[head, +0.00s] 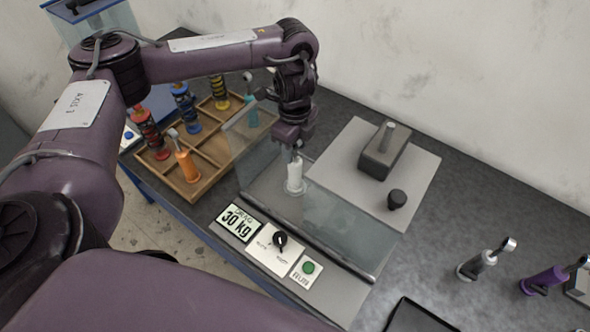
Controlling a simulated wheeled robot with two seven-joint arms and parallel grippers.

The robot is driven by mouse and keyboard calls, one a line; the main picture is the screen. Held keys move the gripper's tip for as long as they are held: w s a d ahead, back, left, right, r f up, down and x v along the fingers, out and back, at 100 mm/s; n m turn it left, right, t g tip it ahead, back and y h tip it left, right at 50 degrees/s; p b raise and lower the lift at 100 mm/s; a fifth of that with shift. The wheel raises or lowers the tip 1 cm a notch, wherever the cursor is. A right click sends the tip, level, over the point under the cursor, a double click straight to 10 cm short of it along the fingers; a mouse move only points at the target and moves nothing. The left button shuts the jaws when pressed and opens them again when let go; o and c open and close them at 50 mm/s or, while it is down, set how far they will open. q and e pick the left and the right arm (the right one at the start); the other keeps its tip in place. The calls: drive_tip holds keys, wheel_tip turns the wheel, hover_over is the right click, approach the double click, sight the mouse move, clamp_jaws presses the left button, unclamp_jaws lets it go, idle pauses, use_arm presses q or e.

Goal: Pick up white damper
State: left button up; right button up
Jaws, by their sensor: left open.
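The white damper (295,178) stands upright on the test station, by its clear panels, in the middle of the head view. Its rod points up toward my left gripper. My left gripper (295,142) is open and points down just above the damper, with its fingers around or close to the rod top. I cannot tell whether they touch it. My right gripper is not in view.
A wooden divided tray (190,190) with several coloured dampers and springs is at the left. Clear panels (345,231) surround the station. A 30 kg display (237,222), knob (280,240) and green button (308,267) are in front.

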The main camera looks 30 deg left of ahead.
use_arm(q)
clamp_jaws()
idle(1.4)
